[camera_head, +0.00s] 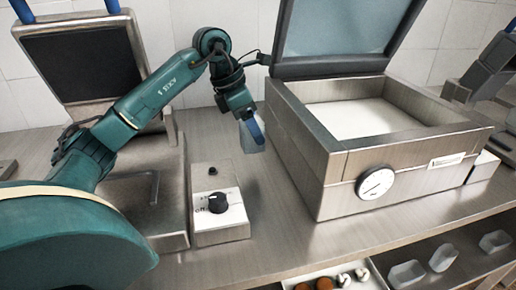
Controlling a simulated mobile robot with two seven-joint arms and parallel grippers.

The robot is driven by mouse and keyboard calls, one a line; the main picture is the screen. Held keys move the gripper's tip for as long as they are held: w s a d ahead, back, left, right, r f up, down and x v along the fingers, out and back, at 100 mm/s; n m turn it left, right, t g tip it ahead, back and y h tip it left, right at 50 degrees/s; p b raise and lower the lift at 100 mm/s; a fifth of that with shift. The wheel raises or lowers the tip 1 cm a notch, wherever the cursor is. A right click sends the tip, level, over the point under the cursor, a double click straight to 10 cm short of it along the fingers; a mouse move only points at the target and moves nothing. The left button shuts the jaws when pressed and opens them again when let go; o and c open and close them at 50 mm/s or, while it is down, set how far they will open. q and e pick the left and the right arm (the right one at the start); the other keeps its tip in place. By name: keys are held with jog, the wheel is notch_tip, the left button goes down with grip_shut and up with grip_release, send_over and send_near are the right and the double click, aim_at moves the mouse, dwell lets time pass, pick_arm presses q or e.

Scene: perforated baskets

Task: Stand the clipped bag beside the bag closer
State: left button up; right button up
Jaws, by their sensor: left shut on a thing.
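My left gripper (251,127) comes in from the left on the teal arm, and its blue fingers point down. It is shut on a small pale, translucent thing that looks like the clipped bag (251,146). The bag hangs just left of the large steel box, and the fingers hide its top; I cannot tell whether it touches the counter. Which machine is the bag closer is not certain; the steel box (335,185) with a raised lid and round gauge looks most like it. My right gripper is out of view.
A small control box (222,232) with a black knob stands in front of the bag. A steel machine (85,65) with a dark panel stands at left. Bare counter (285,232) lies between control box and steel box. Clear containers (443,257) sit on a lower shelf.

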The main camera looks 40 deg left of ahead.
aim_at(252, 147)
pick_arm(q)
jog(key=shift+f+b, duration=0.3)
jog(key=shift+f, duration=2.75)
jog(key=shift+f, duration=0.15)
jog(key=o, duration=0.7)
jog(key=shift+f, duration=0.1)
jog(key=o, duration=0.4)
jog(key=shift+o, duration=0.2)
